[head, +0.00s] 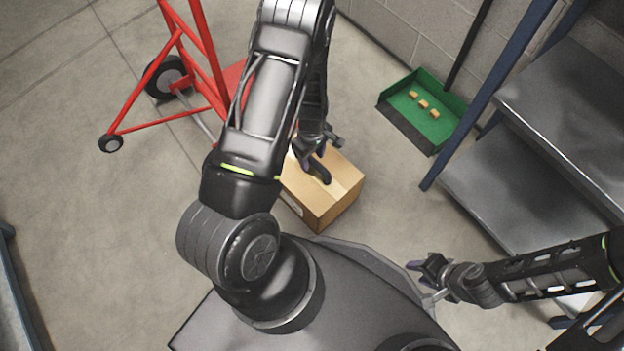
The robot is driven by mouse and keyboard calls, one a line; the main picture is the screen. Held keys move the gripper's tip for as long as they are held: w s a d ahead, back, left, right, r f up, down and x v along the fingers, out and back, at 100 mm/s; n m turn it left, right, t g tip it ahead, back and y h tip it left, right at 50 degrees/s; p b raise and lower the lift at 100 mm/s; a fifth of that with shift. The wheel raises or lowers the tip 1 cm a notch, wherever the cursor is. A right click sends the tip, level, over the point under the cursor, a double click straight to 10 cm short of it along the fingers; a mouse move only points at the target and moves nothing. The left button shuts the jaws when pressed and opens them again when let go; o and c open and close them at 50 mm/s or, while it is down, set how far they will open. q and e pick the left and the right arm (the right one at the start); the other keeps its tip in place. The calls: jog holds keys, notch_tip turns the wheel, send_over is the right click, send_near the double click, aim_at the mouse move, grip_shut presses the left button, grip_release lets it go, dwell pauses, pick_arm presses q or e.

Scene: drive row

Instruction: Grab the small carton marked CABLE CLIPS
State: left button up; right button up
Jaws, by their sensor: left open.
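A brown cardboard carton (330,206) sits on the floor near the middle of the head view. A white label shows on its left side, but I cannot read it. My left arm covers part of the carton's left side. My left gripper (311,163) is open, over the carton's top; I cannot tell whether it touches the carton. My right gripper (424,276) is lower right, apart from the carton and beside the edge of my base. Its fingers are too small to tell whether they are open or shut.
A red hand truck (170,125) stands at upper left. A green dustpan (440,115) with several small tan blocks lies at upper right. A metal shelf with blue posts (520,185) is on the right.

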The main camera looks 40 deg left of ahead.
pick_arm(q)
jog(key=shift+c, duration=0.6)
grip_shut()
jog(key=shift+w, duration=0.1)
dwell(0.8)
